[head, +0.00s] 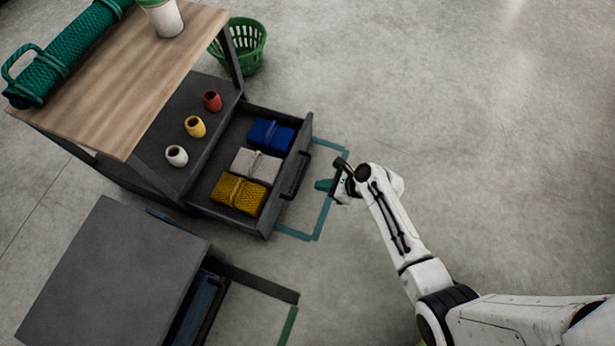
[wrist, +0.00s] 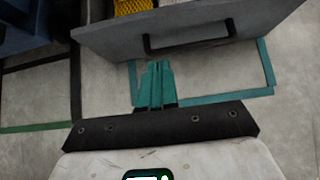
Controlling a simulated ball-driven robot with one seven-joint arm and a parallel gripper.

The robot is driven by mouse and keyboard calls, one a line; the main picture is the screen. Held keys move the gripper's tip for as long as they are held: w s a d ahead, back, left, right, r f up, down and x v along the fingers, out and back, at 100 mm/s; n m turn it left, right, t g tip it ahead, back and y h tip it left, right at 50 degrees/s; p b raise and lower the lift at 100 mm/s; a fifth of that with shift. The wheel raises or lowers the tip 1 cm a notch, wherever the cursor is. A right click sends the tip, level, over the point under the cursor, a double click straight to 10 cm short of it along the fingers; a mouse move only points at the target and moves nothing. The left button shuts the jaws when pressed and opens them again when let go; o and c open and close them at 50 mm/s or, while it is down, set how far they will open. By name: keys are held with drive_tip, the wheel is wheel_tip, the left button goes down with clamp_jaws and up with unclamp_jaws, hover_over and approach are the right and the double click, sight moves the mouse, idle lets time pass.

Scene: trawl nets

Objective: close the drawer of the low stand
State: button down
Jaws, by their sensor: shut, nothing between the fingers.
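The dark grey drawer (head: 268,225) of the low stand (head: 150,135) is pulled open under a wooden-topped bench. It holds a blue, a grey and a yellow net bundle. Its front panel has a black handle (head: 294,175), which also shows in the wrist view (wrist: 190,44). My gripper (head: 323,185) is to the right of the drawer front in the head view, apart from the handle. In the wrist view, the teal fingers (wrist: 155,68) are together and empty, pointing toward the panel, a little left of the handle's middle.
Teal tape (head: 318,222) marks the floor around the drawer front. A grey cabinet (head: 110,270) stands at lower left, with a dark bar beside it. Red, yellow and white pots sit on the stand. A green basket (head: 245,45) is behind. Floor to the right is clear.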

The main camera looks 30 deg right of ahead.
sight(282, 182)
drive_tip(key=b+x, duration=0.2)
drive_tip(key=x, duration=0.2)
drive_tip(key=r+b+x, duration=0.1)
drive_tip(key=b+x, duration=0.1)
drive_tip(key=x, duration=0.2)
drive_tip(key=w+a+b+x, duration=0.1)
drive_tip(key=b+x, duration=0.2)
drive_tip(key=shift+w+a, duration=0.1)
drive_tip(key=shift+w, duration=0.15)
drive_tip(key=shift+w+a+r, duration=0.1)
drive_tip(key=shift+w+a, duration=0.15)
drive_tip(key=shift+w, duration=0.1)
